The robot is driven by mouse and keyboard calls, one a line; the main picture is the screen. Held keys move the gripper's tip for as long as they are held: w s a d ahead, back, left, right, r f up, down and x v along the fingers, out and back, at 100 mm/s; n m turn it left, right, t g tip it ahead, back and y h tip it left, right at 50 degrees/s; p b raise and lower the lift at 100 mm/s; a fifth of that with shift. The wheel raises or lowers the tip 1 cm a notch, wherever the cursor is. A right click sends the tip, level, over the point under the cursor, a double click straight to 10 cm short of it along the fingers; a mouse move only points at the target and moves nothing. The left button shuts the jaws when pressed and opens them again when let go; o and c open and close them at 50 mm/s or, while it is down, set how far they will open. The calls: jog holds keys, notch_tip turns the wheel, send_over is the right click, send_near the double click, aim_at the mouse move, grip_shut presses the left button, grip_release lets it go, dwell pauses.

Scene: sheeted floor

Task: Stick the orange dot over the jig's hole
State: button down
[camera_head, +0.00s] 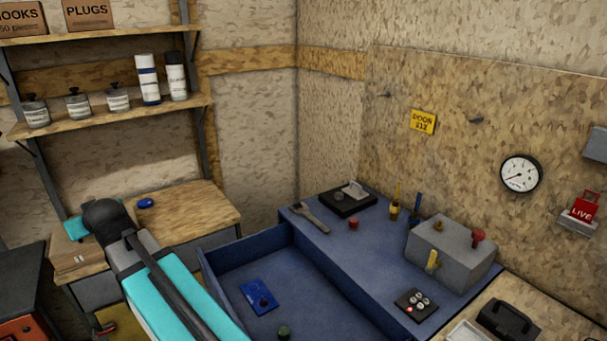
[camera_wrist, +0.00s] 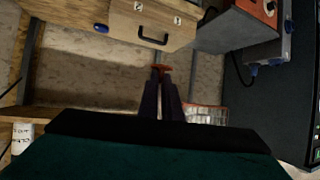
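In the wrist view, my gripper (camera_wrist: 162,75) has its two dark fingers close together. A small flat orange piece, which looks like the orange dot (camera_wrist: 163,67), sits across the fingertips and seems held there. In the head view my teal arm reaches up at lower left, and I cannot make out the gripper or the dot. A blue plate with a dark round spot, possibly the jig (camera_head: 254,291), lies flat inside the blue open-topped tray (camera_head: 222,263). I cannot tell whether the spot is an open hole.
A dark green round thing (camera_head: 284,332) lies in the tray. The blue bench (camera_head: 372,247) beside it bears a grey block (camera_head: 452,255), a button panel (camera_head: 416,305) and tools. A wooden bench (camera_head: 195,215) stands behind my arm. In the wrist view, a wooden drawer front (camera_wrist: 150,25) lies beyond the fingertips.

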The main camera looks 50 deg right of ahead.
jog(key=s+d+f+m+h, duration=0.1)
jog(key=d+f, duration=0.2)
jog(key=d, duration=1.8)
jog(key=s+d+f+m+h, duration=0.1)
jog(key=d+f, duration=0.2)
jog(key=d, duration=1.8)
jog(key=s+d+f, duration=0.1)
jog(key=s+d, duration=0.7)
jog(key=d, duration=0.3)
jog(key=s+d+f+m+h, duration=0.1)
jog(key=s+d, duration=0.6)
jog(key=d, duration=0.5)
jog(key=s+d+f, duration=0.1)
jog(key=s+d, duration=0.7)
jog(key=d, duration=0.3)
jog(key=shift+s+d+g+h, duration=0.3)
jog(key=shift+d, duration=0.1)
jog(key=shift+f+b, duration=0.2)
jog(key=shift+b, duration=0.6)
jog(key=shift+f+b, duration=2.4)
jog(key=shift+f, duration=0.4)
